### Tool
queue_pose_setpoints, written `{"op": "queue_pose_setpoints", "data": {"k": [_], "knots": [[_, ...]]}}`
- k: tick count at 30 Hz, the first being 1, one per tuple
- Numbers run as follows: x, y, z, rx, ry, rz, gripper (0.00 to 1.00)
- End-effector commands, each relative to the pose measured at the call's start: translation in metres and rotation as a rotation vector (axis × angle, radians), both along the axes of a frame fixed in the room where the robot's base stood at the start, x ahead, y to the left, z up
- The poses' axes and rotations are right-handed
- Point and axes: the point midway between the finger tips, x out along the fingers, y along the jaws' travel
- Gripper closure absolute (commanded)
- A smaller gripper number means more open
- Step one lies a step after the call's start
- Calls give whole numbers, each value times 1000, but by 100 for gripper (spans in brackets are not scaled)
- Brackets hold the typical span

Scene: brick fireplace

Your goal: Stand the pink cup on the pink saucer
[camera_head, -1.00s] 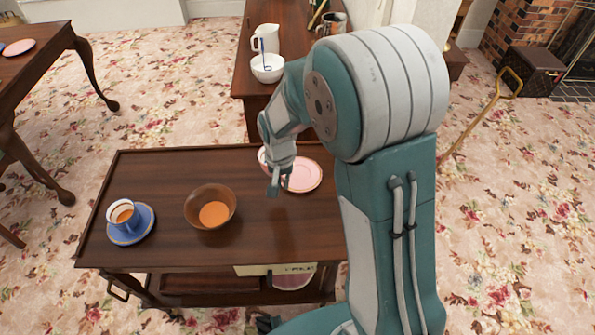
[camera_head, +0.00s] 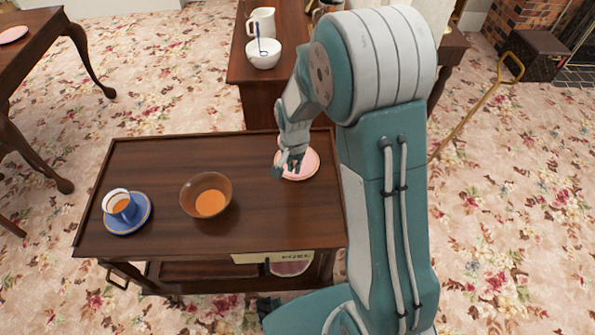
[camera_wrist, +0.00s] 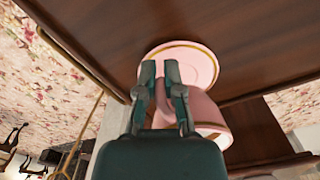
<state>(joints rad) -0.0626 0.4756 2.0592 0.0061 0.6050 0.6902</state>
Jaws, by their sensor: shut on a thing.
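The pink saucer (camera_head: 309,165) with a gold rim lies on the dark trolley top near its far right side. It also shows in the wrist view (camera_wrist: 200,62). My gripper (camera_head: 286,170) is at the saucer's left part. In the wrist view my gripper (camera_wrist: 162,76) is shut on the pink cup (camera_wrist: 205,108), whose gold-edged mouth faces the lower right of that picture. The cup overlaps the saucer's edge there; I cannot tell whether they touch. In the head view the cup is mostly hidden behind my gripper.
A brown bowl with orange contents (camera_head: 206,194) stands left of my gripper. A blue cup (camera_head: 119,205) stands on a blue saucer (camera_head: 138,223) at the trolley's left. A white bowl (camera_head: 263,55) and white jug (camera_head: 262,22) stand on the sideboard behind.

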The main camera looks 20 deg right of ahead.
Motion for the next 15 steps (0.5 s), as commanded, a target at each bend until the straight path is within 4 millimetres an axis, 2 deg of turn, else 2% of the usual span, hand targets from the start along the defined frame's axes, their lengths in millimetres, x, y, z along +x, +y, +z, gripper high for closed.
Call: {"op": "queue_pose_setpoints", "data": {"k": [1, 5, 11, 15], "knots": [[6, -5, -9, -1, 1, -2, 100], [16, -10, -23, -2, -1, 0, 100], [24, -16, -36, -2, -2, 0, 100], [23, -16, -58, -2, 1, 2, 100]]}}
